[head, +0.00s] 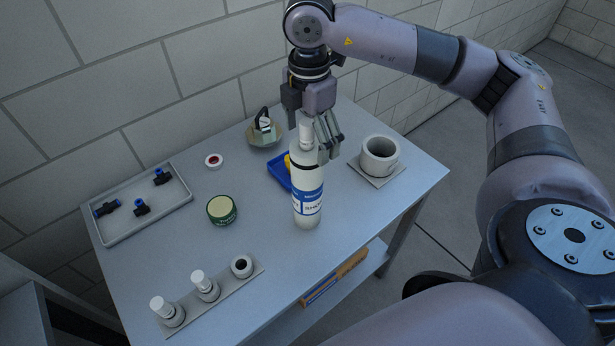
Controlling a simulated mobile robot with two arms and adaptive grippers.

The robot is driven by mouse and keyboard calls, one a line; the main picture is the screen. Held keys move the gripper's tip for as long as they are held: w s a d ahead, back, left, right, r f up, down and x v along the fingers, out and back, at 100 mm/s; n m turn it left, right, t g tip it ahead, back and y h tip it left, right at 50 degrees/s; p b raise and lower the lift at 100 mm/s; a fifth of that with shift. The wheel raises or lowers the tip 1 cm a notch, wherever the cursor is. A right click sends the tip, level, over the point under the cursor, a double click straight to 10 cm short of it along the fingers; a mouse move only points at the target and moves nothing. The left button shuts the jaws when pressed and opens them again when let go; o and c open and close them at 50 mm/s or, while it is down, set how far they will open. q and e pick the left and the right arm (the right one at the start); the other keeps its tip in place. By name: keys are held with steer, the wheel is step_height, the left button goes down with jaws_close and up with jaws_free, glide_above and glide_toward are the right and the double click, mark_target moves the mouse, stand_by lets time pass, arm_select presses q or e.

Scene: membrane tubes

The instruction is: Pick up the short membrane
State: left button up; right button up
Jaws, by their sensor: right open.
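The short membrane (307,198) is a white tube with a blue-and-white label whose visible letters begin "SH". It stands upright near the middle of the table, with a narrow white neck at its top. My right gripper (316,148) is open and points down at the tube's upper part, with fingers beside the neck and shoulder. The tube hides part of the gripper, so I cannot tell whether the fingers touch it. My left gripper is not in view.
A grey rack (210,299) with two white-topped pieces and a dark opening lies in front. A tray (138,236) of black-and-blue fittings is at left. A green tin (222,210), blue tray (278,172) and grey cup (379,156) stand near the tube.

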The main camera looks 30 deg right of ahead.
mark_target(307, 152)
steer(key=f+p, duration=0.1)
steer(key=f, duration=0.2)
steer(key=shift+w+f+p, duration=0.3)
steer(key=shift+w+p, duration=0.05)
steer(key=shift+p, duration=0.05)
steer(key=shift+d+f, duration=0.1)
steer(key=shift+f, duration=0.25)
steer(key=shift+c, duration=1.5)
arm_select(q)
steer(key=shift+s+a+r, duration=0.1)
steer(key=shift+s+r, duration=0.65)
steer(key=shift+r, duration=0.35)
arm_select(e)
steer(key=shift+s+f, duration=0.1)
steer(key=shift+s, duration=0.1)
jaws_close()
